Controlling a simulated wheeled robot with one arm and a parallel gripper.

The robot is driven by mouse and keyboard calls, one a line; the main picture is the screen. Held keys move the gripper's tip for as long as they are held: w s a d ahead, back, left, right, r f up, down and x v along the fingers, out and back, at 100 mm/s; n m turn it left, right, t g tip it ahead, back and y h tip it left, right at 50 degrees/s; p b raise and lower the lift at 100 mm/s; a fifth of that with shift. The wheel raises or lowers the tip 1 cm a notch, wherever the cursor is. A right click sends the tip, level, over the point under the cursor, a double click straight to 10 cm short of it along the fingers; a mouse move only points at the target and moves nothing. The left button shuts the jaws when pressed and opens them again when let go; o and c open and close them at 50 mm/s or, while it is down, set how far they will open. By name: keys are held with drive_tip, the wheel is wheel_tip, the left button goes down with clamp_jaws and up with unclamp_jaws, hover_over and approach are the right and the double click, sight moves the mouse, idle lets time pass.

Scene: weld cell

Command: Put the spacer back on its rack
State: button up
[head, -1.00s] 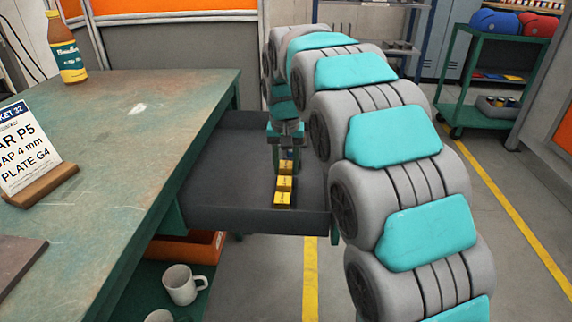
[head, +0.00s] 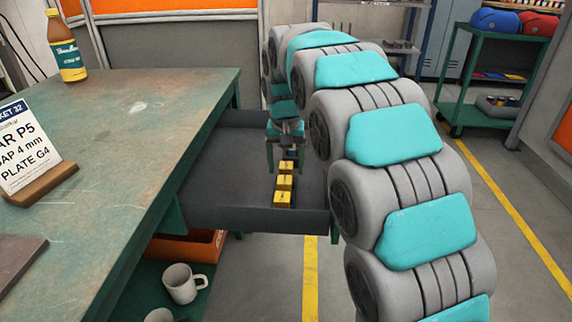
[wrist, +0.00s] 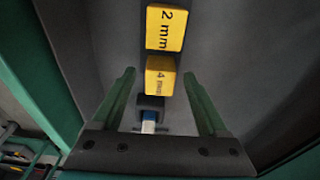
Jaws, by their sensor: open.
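Yellow blocks marked in mm, which look like spacers, stand in a row in the open grey drawer (head: 225,185). In the wrist view one reads "2 mm" (wrist: 165,27) and the one below it reads "4 mm" (wrist: 160,76). A dark block with a blue and white piece (wrist: 149,122) lies below that, nearer the gripper's palm. My gripper (head: 285,172) points down over the far end of the row. In the wrist view its green fingers (wrist: 160,77) are apart, either side of the 4 mm block, with nothing gripped. I cannot make out a separate rack.
The green workbench (head: 140,115) borders the drawer on the left. On it are a bottle (head: 66,47) and a sign reading "GAP 4 mm" (head: 28,145). Mugs (head: 182,284) and an orange bin (head: 190,247) sit below. The drawer floor left of the row is clear.

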drive_tip(key=shift+s+r, duration=0.25)
drive_tip(key=shift+r, duration=1.7)
drive_tip(key=shift+s+r, duration=0.2)
drive_tip(key=shift+r, duration=1.7)
